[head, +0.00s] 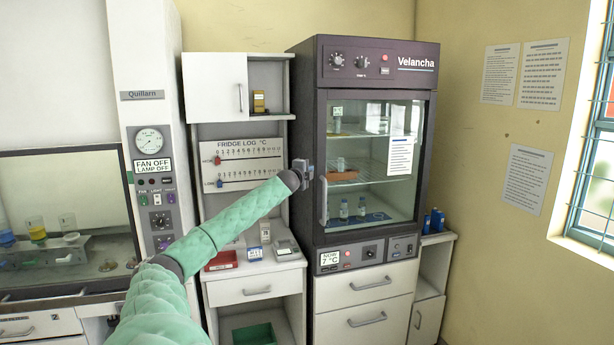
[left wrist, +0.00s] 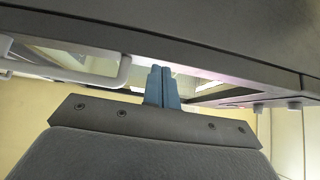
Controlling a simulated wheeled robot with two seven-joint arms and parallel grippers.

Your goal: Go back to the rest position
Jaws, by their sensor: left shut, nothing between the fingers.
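My left arm, in a green sleeve, reaches from the lower left across the head view. My left gripper (head: 304,169) is in front of the left edge of the incubator (head: 306,140), near its door handle (head: 324,200). In the left wrist view the blue fingers of the left gripper (left wrist: 162,72) are together with nothing between them. The grey incubator frame (left wrist: 220,60) and a pale handle (left wrist: 70,65) show close beyond them. I cannot tell whether the fingers touch the incubator. The glass door (head: 370,160) looks closed. My right gripper is not in view.
Left of the incubator stand a white cabinet (head: 213,85) and a counter drawer (head: 254,288) with a red tray (head: 221,261) above it. Further left is a hood with a control panel (head: 155,190). Blue cans (head: 434,221) stand on a low shelf at right.

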